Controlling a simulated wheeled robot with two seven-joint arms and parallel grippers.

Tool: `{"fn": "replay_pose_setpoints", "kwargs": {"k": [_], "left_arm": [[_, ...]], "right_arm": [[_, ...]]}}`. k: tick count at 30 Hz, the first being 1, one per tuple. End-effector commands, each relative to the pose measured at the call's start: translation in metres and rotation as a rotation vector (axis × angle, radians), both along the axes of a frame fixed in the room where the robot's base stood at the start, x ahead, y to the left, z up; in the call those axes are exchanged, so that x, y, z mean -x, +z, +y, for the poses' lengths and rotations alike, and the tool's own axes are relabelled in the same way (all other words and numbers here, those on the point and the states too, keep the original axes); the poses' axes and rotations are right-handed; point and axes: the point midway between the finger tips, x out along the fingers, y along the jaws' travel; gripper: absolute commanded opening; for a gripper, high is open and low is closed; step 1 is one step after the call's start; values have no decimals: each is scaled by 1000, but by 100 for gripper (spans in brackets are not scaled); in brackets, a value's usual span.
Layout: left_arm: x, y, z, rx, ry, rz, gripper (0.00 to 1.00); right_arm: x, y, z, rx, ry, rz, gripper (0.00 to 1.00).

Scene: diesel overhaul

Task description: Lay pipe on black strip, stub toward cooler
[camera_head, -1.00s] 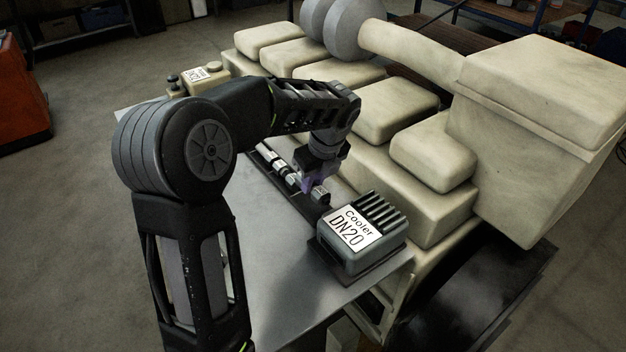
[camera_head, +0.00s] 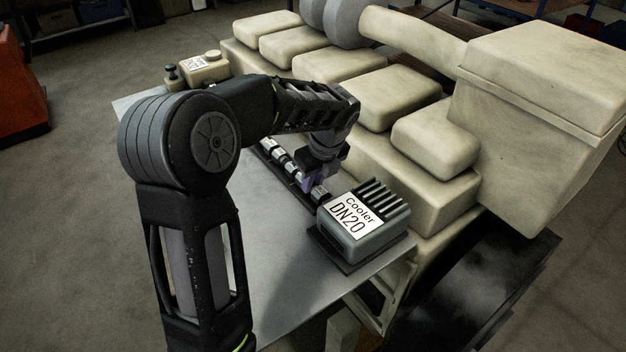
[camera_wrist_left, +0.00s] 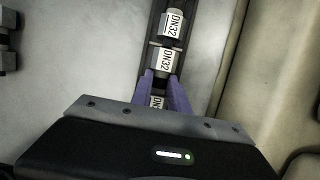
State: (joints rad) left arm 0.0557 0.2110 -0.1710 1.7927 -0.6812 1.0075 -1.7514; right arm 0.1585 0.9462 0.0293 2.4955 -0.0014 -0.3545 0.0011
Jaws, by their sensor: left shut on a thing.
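My left gripper (camera_head: 309,187) reaches down over the black strip (camera_head: 303,200) on the metal table, close to the cooler (camera_head: 362,222), a grey ribbed box labelled "Cooler DN20". The gripper's purple fingers are shut on a pipe (camera_wrist_left: 157,102), whose white DN32 label shows between them in the left wrist view. Most of this pipe is hidden by the gripper, so its stub and whether it touches the strip cannot be told. More metallic pieces with white DN32 labels (camera_wrist_left: 162,60) lie in line beyond it along the strip. My right gripper is not in view.
A cream engine block (camera_head: 395,190) stands close along the right side of the strip. A small beige labelled box (camera_head: 203,67) stands at the table's far end. The grey tabletop (camera_head: 275,270) is clear left of the cooler.

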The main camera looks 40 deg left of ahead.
Motion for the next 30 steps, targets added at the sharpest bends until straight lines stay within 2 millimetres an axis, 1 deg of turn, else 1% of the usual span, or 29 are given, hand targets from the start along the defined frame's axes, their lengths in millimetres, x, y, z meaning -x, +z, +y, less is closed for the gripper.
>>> {"fn": "replay_pose_setpoints", "kwargs": {"k": [22, 23, 30], "left_arm": [[0, -3, 0, 0, 0, 0, 0], [0, -3, 0, 0, 0, 0, 21], [0, -3, 0, 0, 0, 0, 41]], "right_arm": [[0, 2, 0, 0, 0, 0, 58], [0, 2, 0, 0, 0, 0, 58], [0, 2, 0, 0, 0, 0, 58]]}}
